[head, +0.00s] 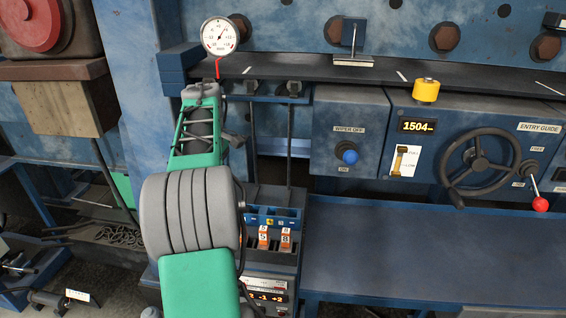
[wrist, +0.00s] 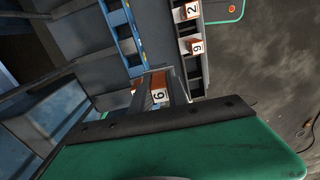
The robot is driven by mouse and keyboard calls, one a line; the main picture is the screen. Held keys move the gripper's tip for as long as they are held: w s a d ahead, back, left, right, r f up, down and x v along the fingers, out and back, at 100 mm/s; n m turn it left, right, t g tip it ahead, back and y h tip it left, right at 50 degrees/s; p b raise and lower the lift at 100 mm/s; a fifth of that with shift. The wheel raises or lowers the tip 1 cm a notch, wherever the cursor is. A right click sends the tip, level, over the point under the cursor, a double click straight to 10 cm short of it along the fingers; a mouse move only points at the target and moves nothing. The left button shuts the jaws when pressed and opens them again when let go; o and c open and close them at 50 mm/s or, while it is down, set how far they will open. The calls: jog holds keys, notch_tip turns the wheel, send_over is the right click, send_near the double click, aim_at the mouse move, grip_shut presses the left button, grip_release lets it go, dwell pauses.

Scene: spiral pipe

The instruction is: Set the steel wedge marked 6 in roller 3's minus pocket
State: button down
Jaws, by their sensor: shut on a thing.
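In the wrist view, my gripper (wrist: 158,84) is shut on a small wedge (wrist: 158,96) with a white label that reads as 6 and orange on its side. The wedge is close to a grey rack (wrist: 206,68); whether they touch I cannot tell. In the head view my own green and grey arm hides the gripper and the held wedge. I cannot pick out roller 3 or its minus pocket for certain.
The rack holds orange wedges labelled 2 (wrist: 191,11) and 9 or 6 (wrist: 196,46). In the head view, orange-tagged wedges (head: 274,239) stand below a blue slotted strip (head: 272,216). A dial gauge (head: 219,37), handwheel (head: 480,165) and red-knobbed lever (head: 540,203) are higher up.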

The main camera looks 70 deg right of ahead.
jog(key=s+d+r+p, duration=0.1)
jog(key=s+d, duration=0.3)
jog(key=s, duration=0.5)
jog(key=s+d+r+p, duration=0.1)
jog(key=s+d, duration=0.3)
jog(key=s, duration=0.5)
jog(key=shift+s+d+r+n, duration=0.3)
jog(key=shift+d+r, duration=0.05)
jog(key=shift+r, duration=0.3)
jog(key=shift+r+p, duration=0.1)
jog(key=shift+p, duration=0.25)
notch_tip(320, 180, down, 6)
jog(key=b, duration=0.3)
jog(key=shift+b, duration=0.4)
jog(key=shift+p, duration=0.65)
jog(key=shift+f+b, duration=1.65)
jog(key=shift+f, duration=1.2)
jog(key=c, duration=1.2)
grip_release()
jog(key=shift+f, duration=0.1)
